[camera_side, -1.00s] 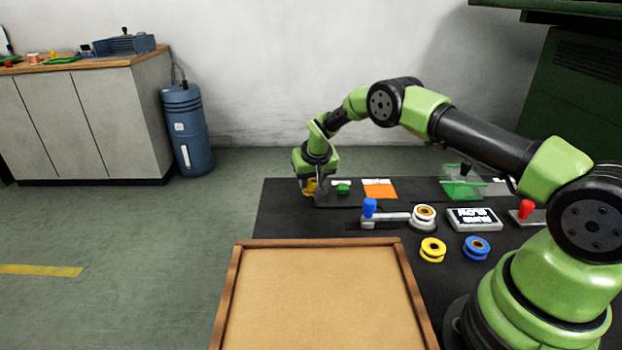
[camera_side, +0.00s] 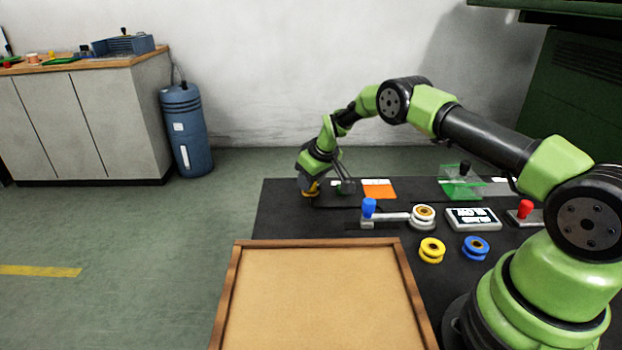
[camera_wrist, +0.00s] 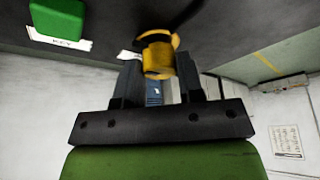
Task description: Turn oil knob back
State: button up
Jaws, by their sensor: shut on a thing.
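The oil knob appears to be the yellow knob (camera_side: 311,189) at the far left corner of the black table. It shows larger in the wrist view (camera_wrist: 157,56), between the dark fingers. My gripper (camera_side: 309,185) is shut on this yellow knob, its fingers on either side. My wrist leans over the knob in the side view and hides part of it. The marks around the knob cannot be read.
A green block (camera_wrist: 57,20) stands near a KEY label beside the knob. An orange sheet (camera_side: 379,189), a blue-topped lever (camera_side: 369,207) and yellow (camera_side: 432,250) and blue (camera_side: 476,248) spools are on the black table (camera_side: 285,220). A wood-framed tray (camera_side: 231,290) lies in front.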

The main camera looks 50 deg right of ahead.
jog(key=shift+s+f, duration=0.1)
jog(key=o, duration=0.9)
jog(key=v, duration=1)
